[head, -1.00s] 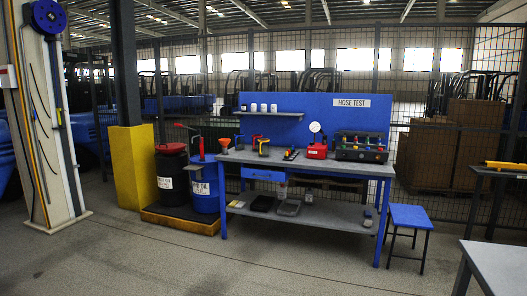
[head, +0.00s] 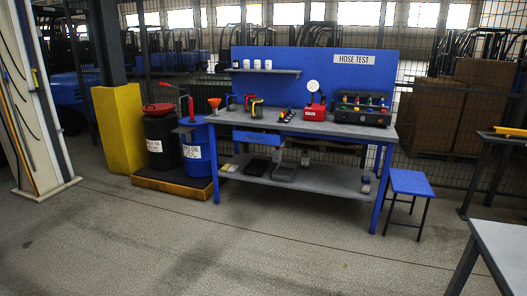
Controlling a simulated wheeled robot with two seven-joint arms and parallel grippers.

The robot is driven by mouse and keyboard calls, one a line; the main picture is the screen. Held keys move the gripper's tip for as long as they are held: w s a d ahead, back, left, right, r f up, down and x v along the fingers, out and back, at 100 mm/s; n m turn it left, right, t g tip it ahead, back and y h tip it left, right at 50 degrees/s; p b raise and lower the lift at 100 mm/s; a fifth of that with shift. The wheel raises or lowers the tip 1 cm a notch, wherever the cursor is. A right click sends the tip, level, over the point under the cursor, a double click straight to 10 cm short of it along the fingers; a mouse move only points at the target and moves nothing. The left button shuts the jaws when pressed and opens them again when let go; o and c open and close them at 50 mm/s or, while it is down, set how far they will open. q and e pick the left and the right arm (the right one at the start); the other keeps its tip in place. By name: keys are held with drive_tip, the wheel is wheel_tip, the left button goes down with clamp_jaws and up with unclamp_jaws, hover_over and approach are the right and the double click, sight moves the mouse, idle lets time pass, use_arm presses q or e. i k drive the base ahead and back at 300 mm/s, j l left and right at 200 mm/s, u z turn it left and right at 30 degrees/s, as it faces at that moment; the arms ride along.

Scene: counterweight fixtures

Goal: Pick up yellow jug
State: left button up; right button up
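A small yellow jug-like container (head: 257,108) with a dark part stands on the grey top of the blue workbench (head: 350,130), left of its middle. It is small in the head view, so I cannot make out its handle or spout clearly. A small red item (head: 249,101) stands close beside it on the left. Neither of my grippers shows in the head view.
An orange funnel (head: 214,103), a red gauge box (head: 315,112) and a dark test unit (head: 362,108) are on or by the bench. Drums (head: 197,160) stand at its left, a blue stool (head: 410,184) at its right. The floor in front (head: 230,250) is clear.

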sight(257, 104)
drive_tip(key=i+l+z, duration=0.35)
drive_tip(key=i, duration=0.7)
drive_tip(key=i+j+z, duration=0.1)
drive_tip(key=i+z, duration=0.25)
drive_tip(key=i, duration=0.7)
